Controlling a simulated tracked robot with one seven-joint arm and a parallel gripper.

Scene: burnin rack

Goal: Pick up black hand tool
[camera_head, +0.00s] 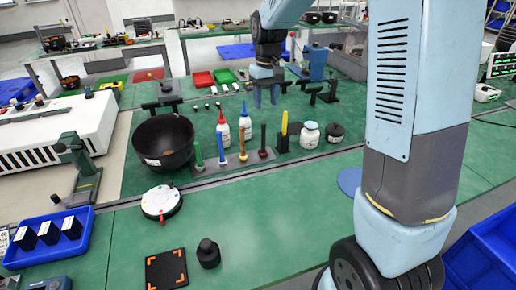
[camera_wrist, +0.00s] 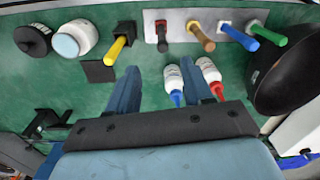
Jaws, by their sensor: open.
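A dark, slim upright hand tool (camera_head: 263,136) with a reddish lower part stands at the right end of a grey rack in the head view. In the wrist view it is the dark red-and-black tool (camera_wrist: 162,36) near the top centre. Whether it is the black hand tool is not certain. My gripper (camera_head: 266,97) is open and points down, above and behind the row of tools.
The rack also holds brown (camera_head: 242,143), blue (camera_head: 221,149) and green (camera_head: 198,154) tools. A yellow tool (camera_head: 284,124) stands in a black holder to the right. White bottles (camera_head: 245,124), a white jar (camera_head: 309,136) and a large black bowl (camera_head: 163,140) stand close by.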

